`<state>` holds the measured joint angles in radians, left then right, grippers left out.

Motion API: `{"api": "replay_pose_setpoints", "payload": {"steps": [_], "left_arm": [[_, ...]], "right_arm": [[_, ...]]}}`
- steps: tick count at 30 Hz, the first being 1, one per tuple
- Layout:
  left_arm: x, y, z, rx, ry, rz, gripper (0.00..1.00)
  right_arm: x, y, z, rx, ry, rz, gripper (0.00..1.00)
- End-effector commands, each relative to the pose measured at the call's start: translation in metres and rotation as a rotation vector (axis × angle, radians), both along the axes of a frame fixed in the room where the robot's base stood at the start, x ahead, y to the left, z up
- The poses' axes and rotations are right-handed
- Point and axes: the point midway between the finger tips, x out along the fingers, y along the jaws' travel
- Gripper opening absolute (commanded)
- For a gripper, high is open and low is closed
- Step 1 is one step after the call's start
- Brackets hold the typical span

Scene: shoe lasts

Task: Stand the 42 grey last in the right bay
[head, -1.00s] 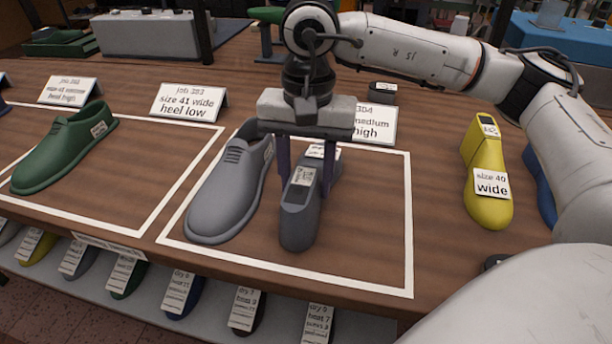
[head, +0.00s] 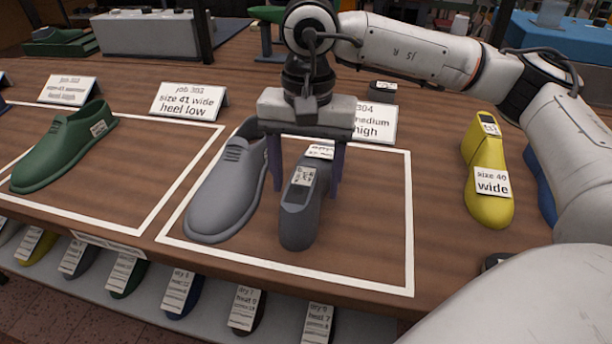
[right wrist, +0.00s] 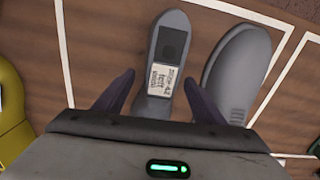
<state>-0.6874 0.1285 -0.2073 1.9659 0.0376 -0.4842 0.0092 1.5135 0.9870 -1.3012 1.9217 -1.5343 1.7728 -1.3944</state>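The dark grey last (head: 302,205) stands on the table inside the right white-outlined bay (head: 380,290), beside a lighter grey shoe (head: 228,190) on its left. In the right wrist view the grey last (right wrist: 168,55) bears a white label that seems to read size 42. My right gripper (head: 306,185) is over the last with its fingers spread to either side, clear of it. In the right wrist view both dark fingers of the right gripper (right wrist: 158,92) stand apart from the last. My left gripper is not in view.
A yellow last (head: 487,180) labelled size 40 wide stands right of the bay, with a blue one partly behind my arm. A green shoe (head: 65,150) lies in the left bay. Cards (head: 188,102) stand behind the bays. Several lasts sit on a lower shelf.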

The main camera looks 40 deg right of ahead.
Motion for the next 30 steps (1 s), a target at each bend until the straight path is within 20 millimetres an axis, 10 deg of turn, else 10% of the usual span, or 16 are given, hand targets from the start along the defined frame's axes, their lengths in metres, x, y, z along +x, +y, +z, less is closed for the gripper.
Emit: {"api": "replay_pose_setpoints", "payload": {"steps": [8, 30], "left_arm": [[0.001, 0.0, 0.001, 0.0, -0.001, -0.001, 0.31], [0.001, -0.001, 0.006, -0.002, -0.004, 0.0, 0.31]], "right_arm": [[-0.001, 0.0, 0.0, -0.001, 0.004, 0.0, 0.64], [-0.002, -0.001, 0.103, 0.0, 0.001, 0.0, 0.64]]}}
